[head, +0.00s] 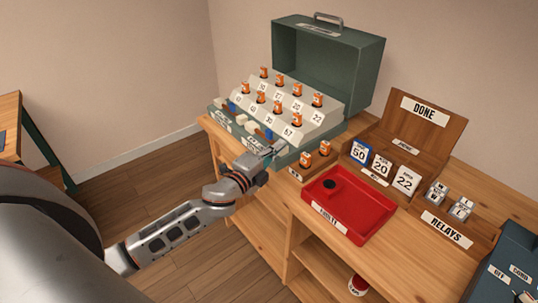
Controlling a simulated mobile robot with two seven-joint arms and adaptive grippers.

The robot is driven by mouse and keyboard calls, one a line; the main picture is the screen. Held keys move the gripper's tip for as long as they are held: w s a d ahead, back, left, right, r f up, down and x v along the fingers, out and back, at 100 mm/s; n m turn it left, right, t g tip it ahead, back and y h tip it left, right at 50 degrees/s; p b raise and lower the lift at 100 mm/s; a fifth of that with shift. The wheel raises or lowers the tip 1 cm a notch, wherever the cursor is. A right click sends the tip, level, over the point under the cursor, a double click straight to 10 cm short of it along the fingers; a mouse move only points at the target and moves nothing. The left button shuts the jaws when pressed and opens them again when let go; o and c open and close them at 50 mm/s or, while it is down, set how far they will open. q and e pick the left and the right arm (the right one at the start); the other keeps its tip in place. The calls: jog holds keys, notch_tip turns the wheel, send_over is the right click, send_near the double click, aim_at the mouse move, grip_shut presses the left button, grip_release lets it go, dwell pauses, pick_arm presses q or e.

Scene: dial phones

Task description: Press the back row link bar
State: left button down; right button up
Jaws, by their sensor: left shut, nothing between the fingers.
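The green case (328,72) stands open on the wooden table, with a pale stepped panel (306,126) inside. Orange-topped pieces stand on the panel in a back row and a front row, with number labels. Small blue, white and brown parts (242,121) sit along the case's front edge. I cannot tell which is the back row link bar. My left gripper (271,151) is shut and empty at the case's front right corner, near these parts. Whether it touches anything is too small to tell. My right gripper is not in view.
A red tray (371,222) with a dark round spot lies right of my left gripper. Two orange-topped pieces (315,154) stand behind it. Free floor lies left of the table.

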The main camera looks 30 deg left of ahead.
aim_at(269, 141)
pick_arm(q)
jog(key=shift+w+a, duration=0.2)
jog(key=shift+a, duration=0.45)
jog(key=shift+w+a, duration=0.25)
jog(key=shift+a, duration=0.35)
jog(key=shift+w+a, duration=0.2)
jog(key=shift+a, duration=0.45)
jog(key=shift+a, duration=0.1)
jog(key=a, duration=0.1)
jog(key=w+a, duration=0.1)
jog(key=a, duration=0.1)
jog(key=shift+w+a, duration=0.2)
jog(key=shift+w, duration=0.05)
jog(key=shift+w+a+b, duration=0.1)
jog(key=shift+a+b, duration=0.2)
jog(key=shift+a, duration=0.05)
jog(key=shift+d, duration=0.1)
